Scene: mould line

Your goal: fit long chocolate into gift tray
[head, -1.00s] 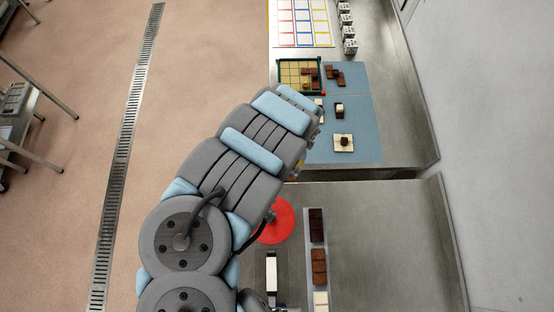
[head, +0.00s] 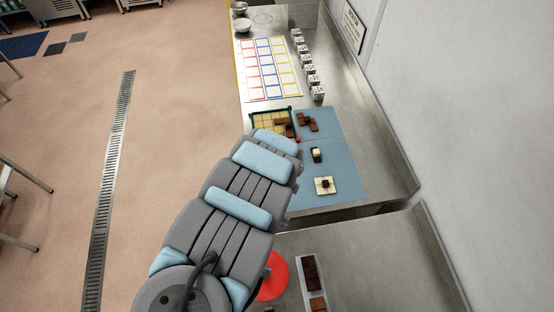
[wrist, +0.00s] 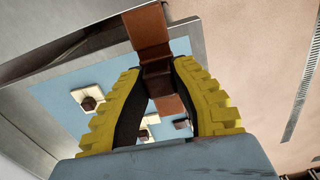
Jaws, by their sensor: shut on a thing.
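The long chocolate (wrist: 148,32) is a brown bar between the fingertips of my gripper (wrist: 157,68) in the wrist view. The gift tray (head: 291,113) has a dark green rim and gold-coloured cells. It stands on the bench in the head view, just beyond my arm, with several brown pieces at its right side. My arm hides its near part. My gripper is hidden behind my arm in the head view.
A blue mat (head: 340,150) right of the tray bears loose brown pieces (head: 307,123), a dark and white piece (head: 316,155) and a cream square with a brown piece (head: 325,185). A coloured grid sheet (head: 270,68) and several small blocks (head: 307,70) lie beyond. A red disc (head: 273,278) is nearer.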

